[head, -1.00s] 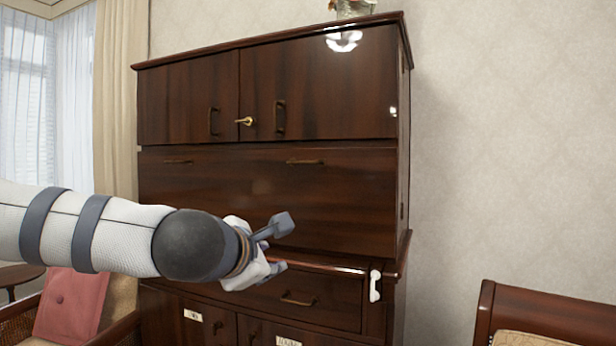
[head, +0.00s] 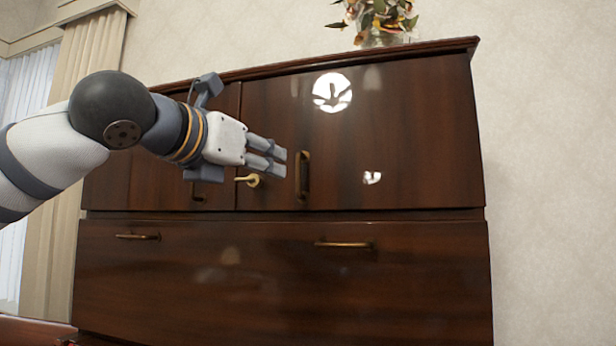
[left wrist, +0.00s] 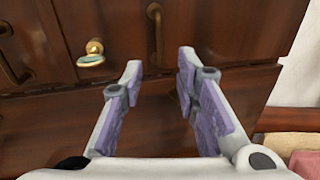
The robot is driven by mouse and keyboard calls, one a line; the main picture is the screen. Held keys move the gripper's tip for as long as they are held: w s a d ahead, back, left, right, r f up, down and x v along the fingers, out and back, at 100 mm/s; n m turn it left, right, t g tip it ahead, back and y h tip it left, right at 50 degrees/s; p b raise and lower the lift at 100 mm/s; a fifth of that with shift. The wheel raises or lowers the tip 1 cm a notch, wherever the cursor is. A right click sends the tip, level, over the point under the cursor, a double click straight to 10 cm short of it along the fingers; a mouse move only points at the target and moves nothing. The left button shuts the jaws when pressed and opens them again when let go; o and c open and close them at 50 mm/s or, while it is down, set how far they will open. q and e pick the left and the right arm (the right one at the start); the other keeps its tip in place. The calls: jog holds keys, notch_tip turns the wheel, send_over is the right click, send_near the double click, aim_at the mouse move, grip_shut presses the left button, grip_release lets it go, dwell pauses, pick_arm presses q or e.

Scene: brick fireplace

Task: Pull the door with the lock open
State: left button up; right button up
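The dark wood cabinet's upper right door (head: 400,140) is closed. A brass lock (head: 251,180) with a key-like piece sits at its left edge, and a vertical handle (head: 303,177) is just right of the lock. My left gripper (head: 280,163) is in front of the door, close to the handle and lock. In the left wrist view my left gripper (left wrist: 160,65) has its fingers apart with nothing between them. The handle (left wrist: 156,35) lies just beyond the fingertips, and the lock (left wrist: 92,52) is to their left. My right gripper is not in view.
The upper left door (head: 125,180) is closed and partly hidden by my left arm. A wide panel (head: 250,280) with two horizontal handles lies below the doors. A flower arrangement (head: 378,20) stands on top. Plain wall (head: 545,180) is at the right.

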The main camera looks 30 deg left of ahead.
aim_at(297, 168)
pick_arm(q)
jog(key=w, duration=0.8)
jog(key=w+r, duration=0.1)
jog(key=w, duration=0.3)
jog(key=shift+a, duration=0.25)
jog(key=shift+s, duration=0.1)
grip_shut()
